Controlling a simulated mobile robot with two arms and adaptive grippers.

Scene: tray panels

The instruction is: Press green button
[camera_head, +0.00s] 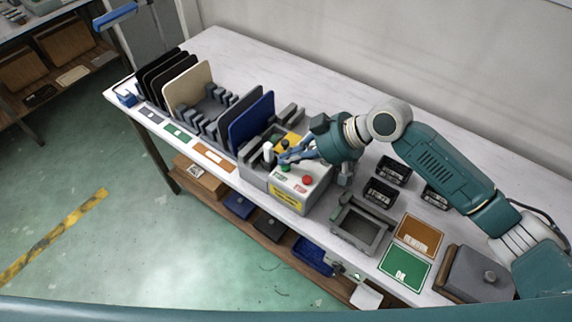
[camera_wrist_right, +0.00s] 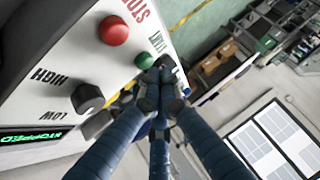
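The green button (camera_head: 285,168) sits on the sloped top of a grey control box (camera_head: 300,190) near the table's front edge. In the right wrist view the green button (camera_wrist_right: 144,60) is beside the START label, partly behind my fingertips. My right gripper (camera_head: 281,157) is over the box at the green button, its fingers drawn together with nothing between them. In the wrist view the right gripper (camera_wrist_right: 163,76) has its tips at the button's edge; I cannot tell whether they touch. The box display (camera_wrist_right: 30,136) reads STOPPED. My left gripper is not in view.
A red STOP button (camera_wrist_right: 113,30) and a black HIGH/LOW knob (camera_wrist_right: 88,98) are close by on the panel. A rack with a blue panel (camera_head: 251,121) stands left of the box. A grey square frame (camera_head: 358,232) and black bins (camera_head: 380,191) lie to the right.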

